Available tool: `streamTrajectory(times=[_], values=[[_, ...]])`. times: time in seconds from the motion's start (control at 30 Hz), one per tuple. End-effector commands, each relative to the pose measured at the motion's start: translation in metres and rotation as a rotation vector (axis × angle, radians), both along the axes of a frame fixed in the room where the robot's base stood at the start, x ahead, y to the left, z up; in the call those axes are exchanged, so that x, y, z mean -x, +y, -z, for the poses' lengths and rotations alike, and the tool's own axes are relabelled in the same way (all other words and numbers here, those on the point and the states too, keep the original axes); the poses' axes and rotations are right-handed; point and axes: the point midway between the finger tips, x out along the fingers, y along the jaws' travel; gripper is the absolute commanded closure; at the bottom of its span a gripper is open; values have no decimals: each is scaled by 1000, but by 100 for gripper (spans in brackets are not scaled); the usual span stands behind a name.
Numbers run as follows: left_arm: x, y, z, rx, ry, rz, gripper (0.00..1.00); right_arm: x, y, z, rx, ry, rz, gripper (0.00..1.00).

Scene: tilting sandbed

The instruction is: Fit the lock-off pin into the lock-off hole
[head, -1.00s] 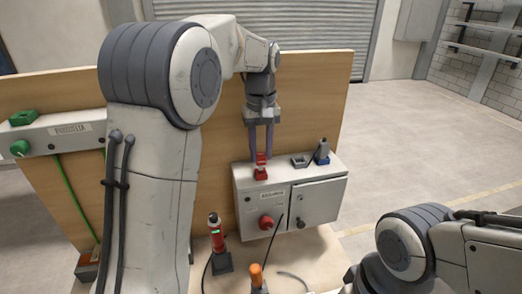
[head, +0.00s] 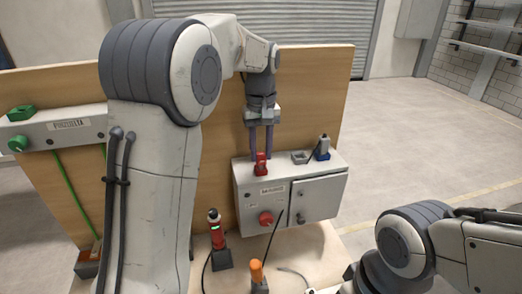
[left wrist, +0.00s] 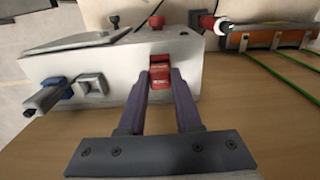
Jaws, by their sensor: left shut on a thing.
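My left gripper (head: 261,154) points down over the top of the grey control box (head: 312,200). Its fingers are shut on a small red piece (head: 260,166) at the box's top. In the left wrist view the fingertips (left wrist: 160,76) stand either side of the same red piece (left wrist: 160,72), close over the box (left wrist: 115,75). I cannot tell whether it is the lock-off pin or how deep it sits. An orange upright pin-like piece (head: 256,271) stands in a dark base at the front. The lock-off hole is not clearly visible. My right gripper is out of view.
A red device (head: 216,236) stands front left. A wooden panel (head: 315,110) rises behind.

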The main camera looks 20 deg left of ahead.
Motion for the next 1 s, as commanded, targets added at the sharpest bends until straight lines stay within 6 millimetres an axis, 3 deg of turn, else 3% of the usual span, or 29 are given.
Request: streamTrajectory(times=[0.57, 0.6, 0.67, 0.7, 0.9, 1.0], values=[[0, 0, 13, 0, 0, 0, 100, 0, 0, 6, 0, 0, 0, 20], [0, 0, 13, 0, 0, 0, 60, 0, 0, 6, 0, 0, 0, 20], [0, 0, 12, 0, 0, 0, 37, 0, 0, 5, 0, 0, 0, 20], [0, 0, 12, 0, 0, 0, 32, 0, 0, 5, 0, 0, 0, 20], [0, 0, 12, 0, 0, 0, 32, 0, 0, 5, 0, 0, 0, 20], [0, 0, 12, 0, 0, 0, 2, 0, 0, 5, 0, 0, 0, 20]])
